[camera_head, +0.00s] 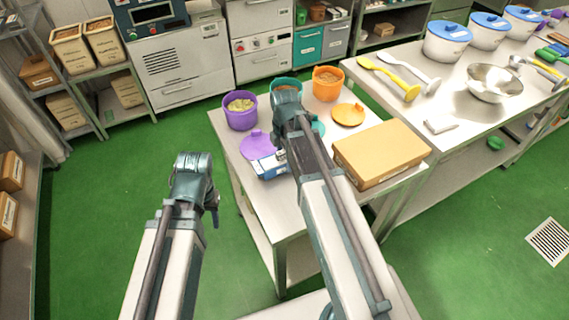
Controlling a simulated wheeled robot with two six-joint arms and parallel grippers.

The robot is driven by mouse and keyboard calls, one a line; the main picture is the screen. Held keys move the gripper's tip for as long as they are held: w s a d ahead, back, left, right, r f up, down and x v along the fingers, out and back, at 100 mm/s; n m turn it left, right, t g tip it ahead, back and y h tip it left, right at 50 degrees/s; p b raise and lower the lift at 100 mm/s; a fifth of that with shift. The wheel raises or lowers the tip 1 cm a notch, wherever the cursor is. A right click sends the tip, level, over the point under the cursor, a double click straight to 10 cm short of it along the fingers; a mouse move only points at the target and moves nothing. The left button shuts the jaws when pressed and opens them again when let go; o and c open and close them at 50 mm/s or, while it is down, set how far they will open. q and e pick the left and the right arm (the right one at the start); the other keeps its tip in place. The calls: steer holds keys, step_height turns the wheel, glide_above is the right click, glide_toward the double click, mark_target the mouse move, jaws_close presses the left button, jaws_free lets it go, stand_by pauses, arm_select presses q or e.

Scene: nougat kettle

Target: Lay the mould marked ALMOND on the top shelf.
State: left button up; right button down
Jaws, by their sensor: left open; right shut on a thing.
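No label reading ALMOND is legible, so I cannot tell which thing is that mould. My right gripper (279,152) is over the small table (235,184), among the pots and lids. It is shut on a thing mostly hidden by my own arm. A small blue-and-white item (268,168) shows just beside and below it; I cannot tell whether this is what it holds. My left gripper (213,206) is open and empty, over the green floor left of the table. Its fingers are largely hidden by its wrist.
On the small table are a purple pot (240,112), an orange pot (327,84), a purple lid (257,146), an orange lid (348,115) and a tan box (381,153). A long counter (455,150) stands to the right. Shelves with cartons (70,48) stand left. Green floor is clear left.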

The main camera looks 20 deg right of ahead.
arm_select(q)
steer(key=shift+f+b, duration=0.35)
steer(key=shift+f, duration=0.45)
arm_select(e)
steer(key=shift+f, duration=0.85)
steer(key=shift+f, duration=0.1)
jaws_free()
arm_select(q)
steer(key=shift+f, duration=0.1)
